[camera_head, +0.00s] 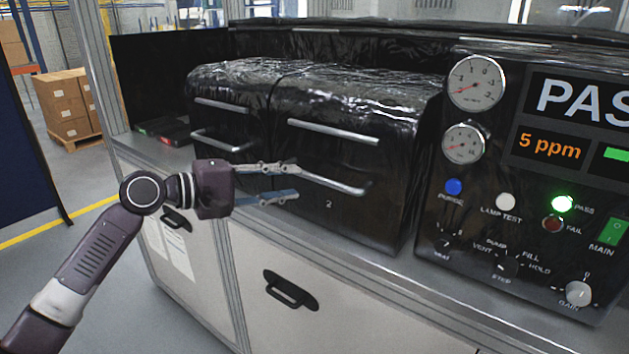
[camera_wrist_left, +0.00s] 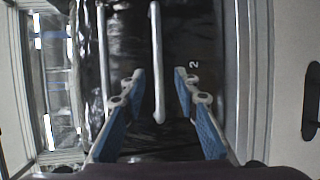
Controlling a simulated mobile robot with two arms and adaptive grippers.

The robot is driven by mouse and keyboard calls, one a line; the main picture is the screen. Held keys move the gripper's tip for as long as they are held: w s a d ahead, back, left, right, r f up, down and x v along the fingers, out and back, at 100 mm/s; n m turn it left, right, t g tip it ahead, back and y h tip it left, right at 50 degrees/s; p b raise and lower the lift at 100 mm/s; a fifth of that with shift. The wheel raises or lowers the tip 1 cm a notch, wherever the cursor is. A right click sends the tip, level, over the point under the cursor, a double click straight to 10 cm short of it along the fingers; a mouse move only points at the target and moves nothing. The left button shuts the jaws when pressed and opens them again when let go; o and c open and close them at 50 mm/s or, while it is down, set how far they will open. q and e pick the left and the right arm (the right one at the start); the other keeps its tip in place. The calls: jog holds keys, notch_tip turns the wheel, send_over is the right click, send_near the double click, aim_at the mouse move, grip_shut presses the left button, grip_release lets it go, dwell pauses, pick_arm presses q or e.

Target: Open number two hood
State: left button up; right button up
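The number two hood (camera_head: 400,130) is a closed, glossy black cover with a small "2" on its lower front. Its lower silver handle bar (camera_head: 345,186) runs across the front; a second bar (camera_head: 333,131) sits higher. My left gripper (camera_head: 297,182) is open at the left end of the lower handle. In the left wrist view the gripper (camera_wrist_left: 159,74) has one blue finger on each side of that handle bar (camera_wrist_left: 157,40), with visible gaps, so it is not clamped. I cannot tell the exact depth of the fingers around the bar. My right gripper is not in view.
A similar black hood (camera_head: 232,113) with two bars stands closed at the left. A control panel (camera_head: 480,215) with gauges, knobs and lit displays stands close at the right. Below is a cabinet with a black pull (camera_head: 290,289). Open floor lies at the lower left.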

aim_at(315, 179)
pick_arm(q)
jog(key=x, duration=0.2)
jog(key=p+x, duration=0.1)
jog(key=x, duration=0.1)
jog(key=p+x, duration=0.1)
jog(key=x, duration=0.2)
jog(key=shift+s+d+r, duration=0.15)
jog(key=shift+d+r, duration=0.05)
jog(key=shift+r, duration=0.05)
jog(key=shift+w+d+f, duration=0.2)
jog(key=shift+w+d, duration=0.05)
jog(key=shift+d, duration=0.1)
jog(key=shift+c, duration=0.4)
grip_shut()
